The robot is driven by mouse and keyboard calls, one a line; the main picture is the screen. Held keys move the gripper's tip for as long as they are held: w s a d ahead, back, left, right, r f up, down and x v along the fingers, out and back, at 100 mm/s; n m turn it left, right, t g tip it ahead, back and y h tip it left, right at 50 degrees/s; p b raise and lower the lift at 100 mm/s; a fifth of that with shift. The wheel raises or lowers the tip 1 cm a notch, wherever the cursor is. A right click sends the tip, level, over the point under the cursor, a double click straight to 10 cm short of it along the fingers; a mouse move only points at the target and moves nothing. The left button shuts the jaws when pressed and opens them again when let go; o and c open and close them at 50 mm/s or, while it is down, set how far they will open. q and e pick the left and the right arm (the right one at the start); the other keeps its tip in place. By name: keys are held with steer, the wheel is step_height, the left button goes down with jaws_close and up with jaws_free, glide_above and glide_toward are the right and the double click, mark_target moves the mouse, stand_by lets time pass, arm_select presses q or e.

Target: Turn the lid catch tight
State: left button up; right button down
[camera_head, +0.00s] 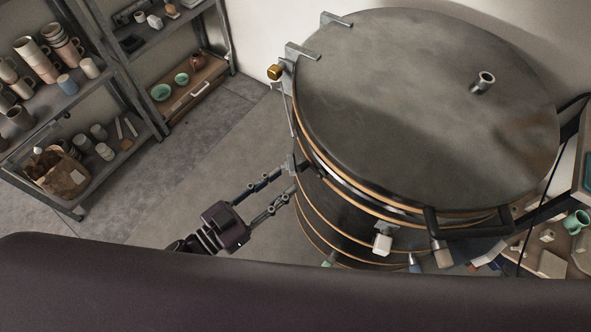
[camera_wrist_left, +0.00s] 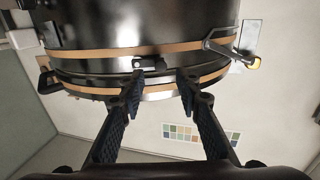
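The round dark kiln (camera_head: 350,85) with its lid closed fills the right half of the head view. My left gripper (camera_head: 288,182) reaches its left side, with two fingers apart. In the left wrist view the gripper (camera_wrist_left: 160,84) is open, and nothing is between its fingertips. A small dark and silver fitting, which looks like the lid catch (camera_wrist_left: 150,63), sits on the kiln's side just beyond the gap. A metal fitting (camera_head: 291,163) shows by the fingertips in the head view; I cannot tell whether they touch. My right gripper is not in view.
A lever with a yellow end (camera_wrist_left: 253,63) sticks out from the kiln, right of the fingers. Shelves (camera_head: 95,85) with cups and bowls stand at the left. Grey floor (camera_head: 215,145) between them and the kiln is clear. A table with a green mug (camera_head: 575,222) is at the right.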

mark_target(299, 170)
arm_select(q)
steer(key=x, duration=0.5)
steer(key=shift+w+d+p, duration=0.15)
steer(key=shift+w+p, duration=0.05)
steer(key=shift+p, duration=0.15)
jaws_close()
